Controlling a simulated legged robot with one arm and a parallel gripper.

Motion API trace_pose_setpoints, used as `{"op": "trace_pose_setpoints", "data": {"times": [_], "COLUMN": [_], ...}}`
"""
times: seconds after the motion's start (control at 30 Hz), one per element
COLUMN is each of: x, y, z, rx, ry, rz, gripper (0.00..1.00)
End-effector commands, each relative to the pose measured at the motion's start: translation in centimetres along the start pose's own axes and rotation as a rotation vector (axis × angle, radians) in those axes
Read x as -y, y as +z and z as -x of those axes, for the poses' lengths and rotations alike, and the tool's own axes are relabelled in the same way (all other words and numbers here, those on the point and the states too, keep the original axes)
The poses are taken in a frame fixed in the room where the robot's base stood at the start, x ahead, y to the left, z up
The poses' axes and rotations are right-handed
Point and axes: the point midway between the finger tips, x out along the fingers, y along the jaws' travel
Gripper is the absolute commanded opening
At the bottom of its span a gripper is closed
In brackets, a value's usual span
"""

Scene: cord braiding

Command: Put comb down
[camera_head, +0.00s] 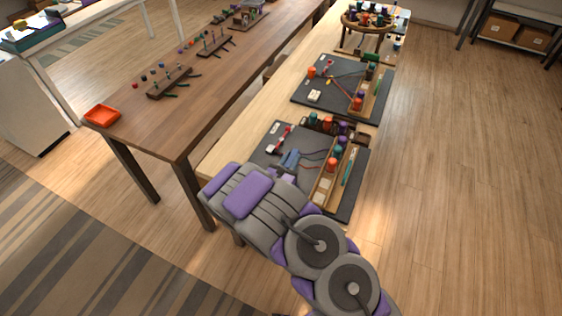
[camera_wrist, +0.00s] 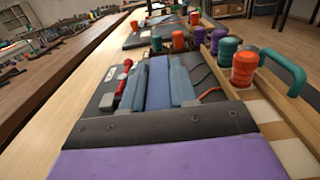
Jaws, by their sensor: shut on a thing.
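My gripper (camera_wrist: 157,72) reaches in low over the near dark mat (camera_wrist: 96,103) on the light wood table. Its two blue-grey fingers are shut on a flat blue piece, which looks like the comb (camera_wrist: 158,88). In the head view the comb (camera_head: 291,158) shows as a small blue shape at the gripper's end, above the mat (camera_head: 262,152). Its teeth cannot be made out. Whether it touches the mat is not clear. A red-handled clip (camera_wrist: 124,72) lies just left of the fingers. Thin coloured cords (camera_wrist: 208,92) run to the right.
A wooden tray (camera_head: 318,196) with orange, purple and green spools stands right of the gripper. A teal handle-shaped item (camera_wrist: 284,70) rises beside it. A second mat (camera_head: 336,73) lies farther back. A brown table (camera_head: 200,100) stands left.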

Motion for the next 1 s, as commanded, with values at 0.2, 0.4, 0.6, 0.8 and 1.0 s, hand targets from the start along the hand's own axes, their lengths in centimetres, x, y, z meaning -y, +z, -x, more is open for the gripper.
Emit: {"op": "trace_pose_setpoints", "data": {"times": [0.2, 0.4, 0.6, 0.8, 1.0], "x": [-3.3, -4.3, -4.4, -4.3, -4.3], "y": [-0.4, -0.4, -3.1, -4.1, -4.0], "z": [-1.1, -1.6, -1.5, -1.6, -1.6], "rx": [-0.001, 0.001, -0.004, -0.003, -0.003], "ry": [0.000, -0.001, -0.001, -0.001, -0.001], "rz": [-0.003, -0.003, 0.002, 0.002, 0.002], "gripper": [0.00, 0.00, 0.00, 0.00, 0.35]}}
